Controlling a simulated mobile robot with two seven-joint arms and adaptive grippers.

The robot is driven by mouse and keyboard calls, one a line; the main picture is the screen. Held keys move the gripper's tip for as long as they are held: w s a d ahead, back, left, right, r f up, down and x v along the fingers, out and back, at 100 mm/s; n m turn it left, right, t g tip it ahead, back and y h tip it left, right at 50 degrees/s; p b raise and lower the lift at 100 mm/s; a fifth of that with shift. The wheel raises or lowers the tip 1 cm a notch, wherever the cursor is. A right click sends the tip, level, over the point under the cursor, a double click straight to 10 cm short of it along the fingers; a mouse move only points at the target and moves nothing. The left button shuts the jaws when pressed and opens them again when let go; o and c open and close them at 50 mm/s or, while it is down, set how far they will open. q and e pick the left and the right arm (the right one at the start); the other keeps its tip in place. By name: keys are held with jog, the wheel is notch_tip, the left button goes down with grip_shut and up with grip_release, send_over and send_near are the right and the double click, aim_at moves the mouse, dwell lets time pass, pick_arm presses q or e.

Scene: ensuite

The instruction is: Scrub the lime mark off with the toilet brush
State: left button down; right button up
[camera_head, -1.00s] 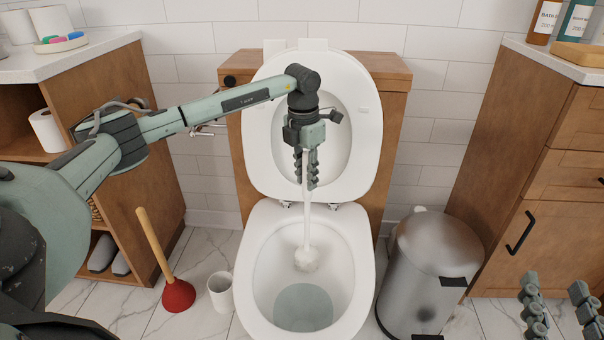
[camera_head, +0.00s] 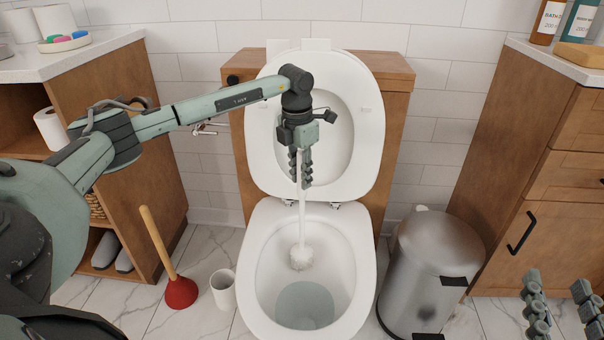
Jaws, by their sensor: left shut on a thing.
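The white toilet brush (camera_head: 301,257) is held upright, head down, inside the toilet bowl (camera_head: 262,300). Its head is at the back inner wall, above the grey water; I cannot tell whether it touches the wall. My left gripper (camera_head: 302,184) is shut on the top of the brush handle, in front of the raised lid. My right gripper (camera_head: 562,312) shows at the bottom right corner, its two fingers apart with nothing between them. I see no lime mark; the brush head may cover it.
A red plunger (camera_head: 181,292) and a white brush holder (camera_head: 223,290) stand on the floor left of the toilet. A steel bin (camera_head: 432,270) stands close on the right. Wooden cabinets (camera_head: 540,190) flank both sides.

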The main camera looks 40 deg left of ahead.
pick_arm(q)
jog(key=shift+w+d+r+p, duration=0.1)
jog(key=shift+w+d+p, duration=0.25)
jog(key=shift+d+p, duration=0.1)
jog(key=shift+s+a, duration=0.4)
jog(key=shift+a, duration=0.25)
jog(key=shift+w+d+f+p, duration=0.2)
jog(key=shift+w+d+p, duration=0.15)
jog(key=shift+d+p, duration=0.15)
jog(key=shift+s+a+r, duration=0.1)
jog(key=shift+s+a, duration=0.25)
jog(key=shift+a, duration=0.2)
dwell(0.7)
jog(key=shift+r, duration=0.15)
